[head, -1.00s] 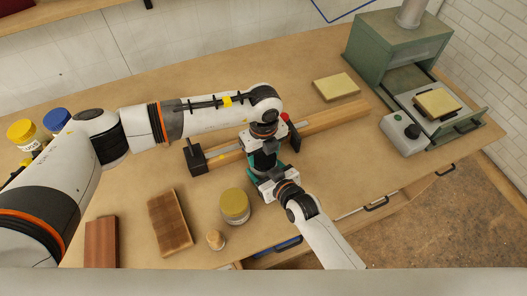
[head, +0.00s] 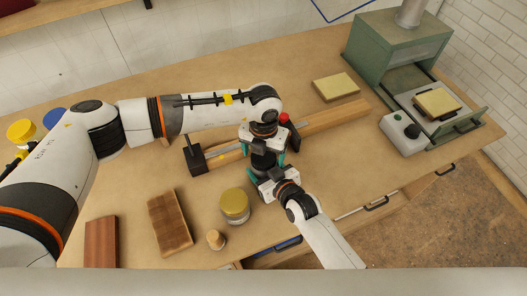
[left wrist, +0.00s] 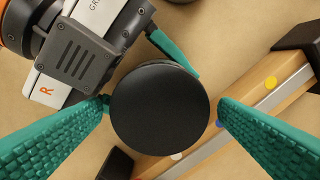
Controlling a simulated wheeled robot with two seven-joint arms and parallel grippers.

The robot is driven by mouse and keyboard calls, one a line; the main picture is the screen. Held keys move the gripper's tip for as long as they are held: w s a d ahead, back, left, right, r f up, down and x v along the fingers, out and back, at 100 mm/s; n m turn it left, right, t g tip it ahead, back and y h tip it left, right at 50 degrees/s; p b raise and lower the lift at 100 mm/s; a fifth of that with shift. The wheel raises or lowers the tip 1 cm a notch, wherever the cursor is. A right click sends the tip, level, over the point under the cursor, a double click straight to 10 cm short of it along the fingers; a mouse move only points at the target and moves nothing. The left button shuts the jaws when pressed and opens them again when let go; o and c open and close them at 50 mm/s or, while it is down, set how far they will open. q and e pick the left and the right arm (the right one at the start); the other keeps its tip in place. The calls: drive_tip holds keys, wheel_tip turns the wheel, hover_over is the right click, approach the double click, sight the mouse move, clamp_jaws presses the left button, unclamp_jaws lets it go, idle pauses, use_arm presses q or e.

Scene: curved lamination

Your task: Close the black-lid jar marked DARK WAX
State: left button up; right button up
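The black lid (left wrist: 160,108) shows from above in the left wrist view, between the teal fingers of my left gripper (left wrist: 163,102). These fingers are spread, one on each side, with a narrow gap at the right one. In the head view my left gripper (head: 262,148) points down over the dark jar (head: 263,163). The lid hides the jar's top, so I cannot tell how it is seated; no label is readable. My right gripper (head: 262,178) comes from the front, its fingers around the jar's body below the lid, seemingly shut on it. One of its teal fingers (left wrist: 175,50) passes beside the lid.
A wooden bar with black end blocks (head: 335,117) lies just behind. A yellow-lid jar (head: 235,204), a small wooden piece (head: 216,240) and a brown board (head: 170,222) stand front left. A green oven (head: 400,55) is back right.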

use_arm(q)
drive_tip(key=shift+r, duration=2.25)
drive_tip(key=shift+c, duration=0.3)
drive_tip(key=n, duration=0.1)
drive_tip(key=r+n, duration=0.1)
drive_tip(key=n, duration=0.3)
drive_tip(key=r+n, duration=0.1)
drive_tip(key=n, duration=0.3)
drive_tip(key=r+n, duration=0.1)
drive_tip(key=n, duration=0.3)
drive_tip(key=shift+r, duration=0.25)
drive_tip(key=shift+f, duration=0.15)
drive_tip(key=shift+f, duration=3.9)
